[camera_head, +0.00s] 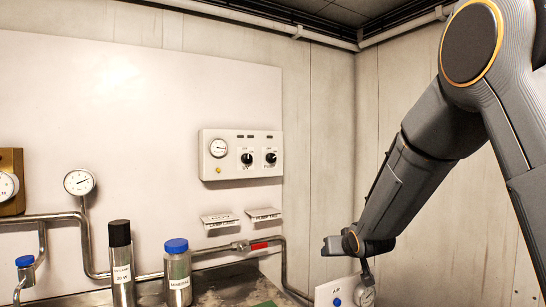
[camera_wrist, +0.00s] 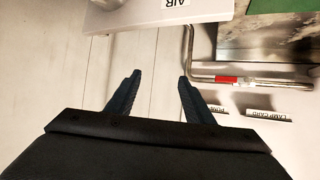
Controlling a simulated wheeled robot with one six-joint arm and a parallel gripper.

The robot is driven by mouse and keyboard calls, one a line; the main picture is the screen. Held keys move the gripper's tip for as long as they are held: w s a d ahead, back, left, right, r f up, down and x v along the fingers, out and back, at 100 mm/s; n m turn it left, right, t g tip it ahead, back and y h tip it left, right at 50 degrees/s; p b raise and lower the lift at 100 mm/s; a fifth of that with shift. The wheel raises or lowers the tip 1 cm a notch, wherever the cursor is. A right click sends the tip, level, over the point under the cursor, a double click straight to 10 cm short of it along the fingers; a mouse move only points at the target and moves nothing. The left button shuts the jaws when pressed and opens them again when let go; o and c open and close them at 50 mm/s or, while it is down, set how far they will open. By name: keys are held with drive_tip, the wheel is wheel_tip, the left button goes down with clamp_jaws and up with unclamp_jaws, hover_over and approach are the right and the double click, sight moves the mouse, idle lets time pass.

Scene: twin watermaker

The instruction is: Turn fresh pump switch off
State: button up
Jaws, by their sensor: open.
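A white control box (camera_head: 207,170) is on the wall board in the head view, with a round gauge (camera_head: 218,148) and two black rotary knobs, a left knob (camera_head: 247,158) and a right knob (camera_head: 271,157). Their lettering is too small to read, so I cannot tell which is the fresh pump switch. The box is not in the wrist view. My gripper (camera_wrist: 159,79) is open and empty in the wrist view, its two dark fingers apart over pale wall. In the head view my arm comes down on the right, its end low and right of the box; the fingers cannot be made out there.
Two label cards (camera_head: 220,221) (camera_head: 263,214) jut out below the box. A blue-capped bottle (camera_head: 177,272) and a black-capped bottle (camera_head: 121,268) stand left. A white AIR panel (camera_head: 335,294) is low right.

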drive_tip(key=w+a+r+n+t+y, duration=0.2)
drive_tip(key=w+a+r+t+y, duration=0.2)
drive_tip(key=w+a+r, duration=0.55)
drive_tip(key=n+t+y+p, duration=0.2)
drive_tip(key=n+t+y, duration=0.1)
drive_tip(key=y, duration=0.4)
approach(273, 160)
drive_tip(key=shift+p+x, duration=1.1)
drive_tip(key=shift+x, duration=3)
drive_tip(key=shift+c, duration=0.5)
drive_tip(key=c, duration=0.9)
drive_tip(key=shift+n, duration=0.3)
drive_tip(key=shift+c, duration=0.2)
